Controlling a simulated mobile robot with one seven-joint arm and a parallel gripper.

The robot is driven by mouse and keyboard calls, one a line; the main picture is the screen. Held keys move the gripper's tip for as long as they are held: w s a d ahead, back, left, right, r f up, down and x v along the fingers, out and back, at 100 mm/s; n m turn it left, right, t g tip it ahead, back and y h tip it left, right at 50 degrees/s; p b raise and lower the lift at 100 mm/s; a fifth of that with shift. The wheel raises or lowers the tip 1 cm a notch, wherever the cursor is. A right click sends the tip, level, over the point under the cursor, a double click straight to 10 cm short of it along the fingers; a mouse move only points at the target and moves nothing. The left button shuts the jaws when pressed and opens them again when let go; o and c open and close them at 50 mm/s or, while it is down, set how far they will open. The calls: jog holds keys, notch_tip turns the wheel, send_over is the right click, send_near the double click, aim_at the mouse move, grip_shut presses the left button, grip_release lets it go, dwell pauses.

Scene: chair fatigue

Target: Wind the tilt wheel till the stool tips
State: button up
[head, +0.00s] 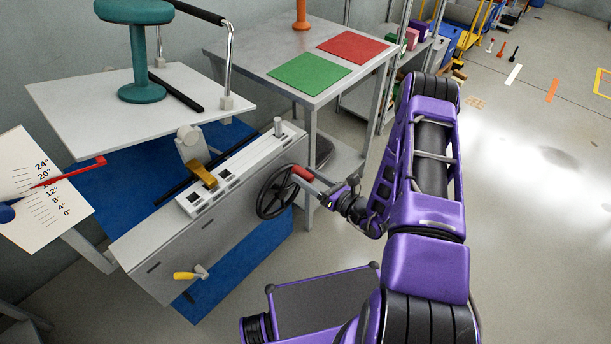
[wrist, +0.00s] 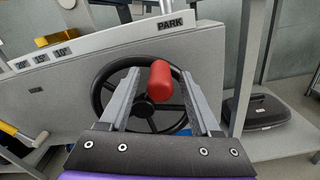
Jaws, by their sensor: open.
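The tilt wheel (head: 277,192) is a dark spoked handwheel on the front of the grey machine; its red crank knob (head: 303,173) is at the upper right of the rim. In the wrist view the knob (wrist: 160,82) shows between my two fingers, with the wheel (wrist: 98,97) behind. My gripper (head: 314,183) is open around the knob; contact cannot be told. The teal stool (head: 138,52) stands upright on the white tilted platform (head: 72,105). A scale board (head: 58,222) at left carries degree marks, with a red pointer (head: 80,173) between 12 and 20.
A yellow-handled lever (head: 187,275) is low on the machine front. A brass-coloured block (head: 203,176) sits on its top rail. A grey table (head: 285,50) with green and red mats stands behind. A dark case (wrist: 262,112) is right of the wheel. Floor at right is open.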

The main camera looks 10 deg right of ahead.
jog(key=shift+w+a, duration=0.25)
jog(key=shift+w, duration=0.05)
grip_shut()
dwell(1.3)
